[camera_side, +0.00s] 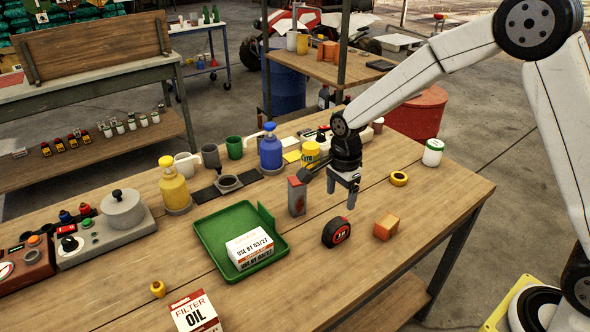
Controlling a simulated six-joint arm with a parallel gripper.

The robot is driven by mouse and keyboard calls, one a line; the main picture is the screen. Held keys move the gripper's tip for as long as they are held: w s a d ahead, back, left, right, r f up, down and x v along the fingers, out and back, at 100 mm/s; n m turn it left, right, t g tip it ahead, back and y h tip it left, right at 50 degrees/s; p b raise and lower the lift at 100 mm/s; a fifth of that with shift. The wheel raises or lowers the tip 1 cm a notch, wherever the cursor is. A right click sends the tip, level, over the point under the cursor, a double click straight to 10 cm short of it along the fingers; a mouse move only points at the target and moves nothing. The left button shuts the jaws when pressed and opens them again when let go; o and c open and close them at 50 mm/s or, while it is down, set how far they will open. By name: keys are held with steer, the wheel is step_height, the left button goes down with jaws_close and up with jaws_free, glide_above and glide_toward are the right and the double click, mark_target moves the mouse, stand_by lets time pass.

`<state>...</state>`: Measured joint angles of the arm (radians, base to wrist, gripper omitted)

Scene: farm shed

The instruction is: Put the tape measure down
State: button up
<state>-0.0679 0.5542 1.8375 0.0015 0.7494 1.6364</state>
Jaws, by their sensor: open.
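The tape measure (336,232), black with a red face, stands on the wooden table, right of the green tray. My gripper (342,199) is above and slightly behind it, pointing down, with its fingers apart and nothing between them. There is a visible gap between the fingertips and the tape measure.
The green tray (212,237) holds a white box (250,248). A grey and red box (297,196) stands left of my gripper. An orange block (386,226) and a yellow ring (398,179) lie to the right. The table's front right is clear.

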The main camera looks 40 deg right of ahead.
steer(key=shift+s+d+r+n, duration=0.1)
steer(key=shift+s+r+n, duration=0.05)
steer(key=shift+s+n, duration=0.3)
steer(key=shift+s+d+r+n, duration=0.15)
steer(key=shift+s+n, duration=0.15)
steer(key=shift+n, duration=0.15)
steer(key=s+d+r+n+t, duration=0.2)
steer(key=s+n, duration=1.3)
steer(key=n, duration=0.1)
steer(key=shift+d+t, duration=0.25)
steer(key=shift+t, duration=0.05)
